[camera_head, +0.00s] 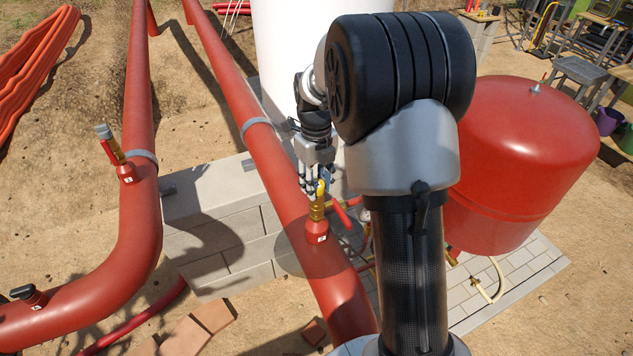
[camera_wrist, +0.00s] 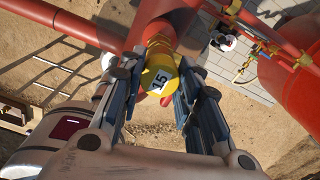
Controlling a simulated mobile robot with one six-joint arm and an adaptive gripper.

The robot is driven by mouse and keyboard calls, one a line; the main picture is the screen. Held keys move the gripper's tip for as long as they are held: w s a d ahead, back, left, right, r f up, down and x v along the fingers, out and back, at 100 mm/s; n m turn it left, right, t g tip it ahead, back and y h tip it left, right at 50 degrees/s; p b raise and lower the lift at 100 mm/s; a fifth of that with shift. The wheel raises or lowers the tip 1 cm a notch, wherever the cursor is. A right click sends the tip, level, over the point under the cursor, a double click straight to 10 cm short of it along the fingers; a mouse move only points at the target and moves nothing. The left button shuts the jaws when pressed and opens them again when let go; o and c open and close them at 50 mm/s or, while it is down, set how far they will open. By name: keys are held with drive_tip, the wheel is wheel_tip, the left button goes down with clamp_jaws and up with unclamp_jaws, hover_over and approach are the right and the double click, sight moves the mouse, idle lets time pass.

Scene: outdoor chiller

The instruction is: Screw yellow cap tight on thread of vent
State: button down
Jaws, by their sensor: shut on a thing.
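The yellow cap (camera_wrist: 159,68) shows from above in the wrist view, with dark "15" marking on its top. My gripper (camera_wrist: 161,80) is shut on it, with one finger on each side. In the head view the yellow cap (camera_head: 321,187) is a small spot at the fingertips of my gripper (camera_head: 318,186). Directly below is the brass vent (camera_head: 317,209), standing on a red fitting on the red pipe. The cap sits at the vent's top. I cannot tell how far it is on the thread, since the cap and fingers hide it.
A large red tank (camera_head: 530,150) stands at the right and a white tank (camera_head: 283,50) behind. My own arm covers the middle right of the head view. Grey blocks (camera_head: 215,245) lie beside the pipe.

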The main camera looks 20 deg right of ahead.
drive_tip(key=shift+f+m, duration=0.15)
drive_tip(key=shift+m, duration=0.95)
drive_tip(key=c, duration=1.1)
unclamp_jaws()
drive_tip(key=shift+o, duration=0.5)
